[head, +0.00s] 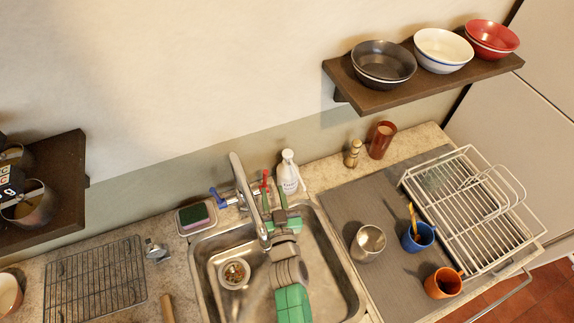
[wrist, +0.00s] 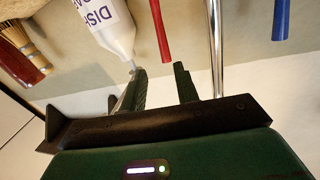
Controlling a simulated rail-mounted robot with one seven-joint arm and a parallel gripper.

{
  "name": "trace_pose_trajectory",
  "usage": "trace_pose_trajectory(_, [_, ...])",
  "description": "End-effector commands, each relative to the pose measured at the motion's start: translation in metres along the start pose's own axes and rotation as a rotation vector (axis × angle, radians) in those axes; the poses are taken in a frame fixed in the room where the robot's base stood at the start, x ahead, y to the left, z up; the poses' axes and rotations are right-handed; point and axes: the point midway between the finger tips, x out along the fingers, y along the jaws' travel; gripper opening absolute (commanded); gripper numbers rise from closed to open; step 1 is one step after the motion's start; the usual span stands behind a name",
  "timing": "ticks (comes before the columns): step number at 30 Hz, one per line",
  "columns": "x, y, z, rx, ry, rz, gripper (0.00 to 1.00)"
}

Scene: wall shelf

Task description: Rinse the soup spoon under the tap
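The tap (head: 240,178) stands behind the steel sink (head: 206,290), with a blue handle (head: 217,196) and a red handle (head: 265,181). My gripper (head: 282,208) is over the back of the sink, just right of the spout. In the wrist view its two fingers (wrist: 160,88) are apart with nothing visible between them. The red handle (wrist: 160,30), the blue handle (wrist: 282,18) and the chrome spout (wrist: 215,45) lie beyond them. I cannot clearly identify the soup spoon. A yellow handle (head: 412,218) sticks out of the blue mug (head: 418,240); its lower end is hidden.
A white soap bottle (head: 288,175) stands close behind my gripper. A sponge tray (head: 196,218) is left of the tap. A metal cup (head: 368,243) and an orange mug (head: 443,283) stand on the grey mat (head: 345,205), beside the dish rack (head: 470,205). Bowls sit on the shelf (head: 420,82).

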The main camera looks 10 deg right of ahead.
Motion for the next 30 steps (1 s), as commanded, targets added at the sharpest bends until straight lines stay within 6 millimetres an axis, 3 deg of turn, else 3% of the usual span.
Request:
trace_pose_trajectory(5, [0.009,0.000,0.004,-0.001,0.001,-0.003,0.31])
trace_pose_trajectory(16, [0.072,0.000,0.002,-0.002,0.001,0.000,0.31])
trace_pose_trajectory(26, [0.078,0.000,-0.001,0.000,0.000,0.002,0.31])
trace_pose_trajectory(30, [0.078,0.000,-0.001,0.000,0.000,0.002,0.07])
